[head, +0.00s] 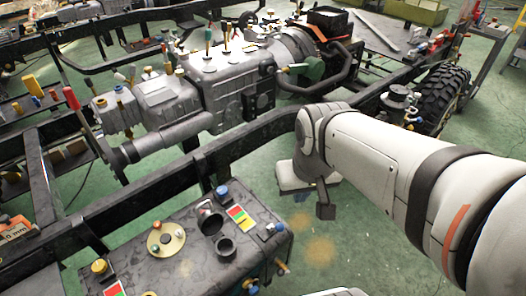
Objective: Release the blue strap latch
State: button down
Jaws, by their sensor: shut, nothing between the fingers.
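My gripper (325,210) hangs at the end of my white arm, over the green floor just right of the dark box on the frame. Its dark fingertips are small in view and hold nothing.
A black chassis rail (255,138) runs diagonally behind my gripper. A grey gearbox and engine (225,80) with several levers stand beyond it. A black tyre (440,92) is at the right. Open green floor (350,245) lies below my arm.

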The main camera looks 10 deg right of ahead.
aim_at(279, 227)
jog(key=u, duration=1.2)
jog(key=k, duration=1.75)
jog(key=z, duration=1.2)
jog(key=i, duration=1)
jog(key=z, duration=0.05)
